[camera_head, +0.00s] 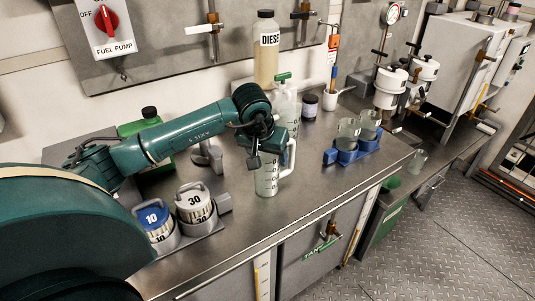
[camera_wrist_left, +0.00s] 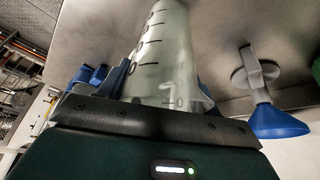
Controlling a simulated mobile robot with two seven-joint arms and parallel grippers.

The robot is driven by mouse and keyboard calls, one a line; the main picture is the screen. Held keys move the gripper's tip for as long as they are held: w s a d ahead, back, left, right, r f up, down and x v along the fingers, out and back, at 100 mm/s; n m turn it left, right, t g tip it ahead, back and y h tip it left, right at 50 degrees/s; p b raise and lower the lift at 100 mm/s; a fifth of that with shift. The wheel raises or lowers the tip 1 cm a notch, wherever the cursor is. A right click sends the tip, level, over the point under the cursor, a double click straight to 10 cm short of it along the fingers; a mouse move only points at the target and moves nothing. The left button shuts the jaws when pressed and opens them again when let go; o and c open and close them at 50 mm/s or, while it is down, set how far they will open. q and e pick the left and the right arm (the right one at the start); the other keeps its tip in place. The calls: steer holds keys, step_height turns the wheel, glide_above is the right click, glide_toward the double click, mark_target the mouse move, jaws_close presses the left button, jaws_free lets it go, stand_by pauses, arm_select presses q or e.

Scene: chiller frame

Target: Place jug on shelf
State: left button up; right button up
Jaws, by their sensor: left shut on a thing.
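The jug (camera_head: 268,183) is clear, with dark graduation marks and a pale handle on its right side. It is close to upright over the steel worktop, near the front edge. My left gripper (camera_head: 262,146) is shut on the jug near its top and partly hides it. In the left wrist view the jug (camera_wrist_left: 160,55) fills the space between my fingers, with its marks facing the camera. I cannot tell if its base touches the worktop. No separate shelf can be made out for certain. My right gripper is not in view.
Behind the jug stand a clear bottle with a green top (camera_head: 286,104) and a tall diesel bottle (camera_head: 266,50). A blue rack with glass beakers (camera_head: 350,152) is to the right. A blue funnel (camera_wrist_left: 276,121) hangs nearby.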

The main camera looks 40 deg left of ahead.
arm_select(q)
steer(key=o, duration=0.6)
steer(key=shift+f, duration=0.1)
steer(key=shift+c, duration=0.2)
steer(key=o, duration=0.5)
steer(key=shift+c, duration=0.2)
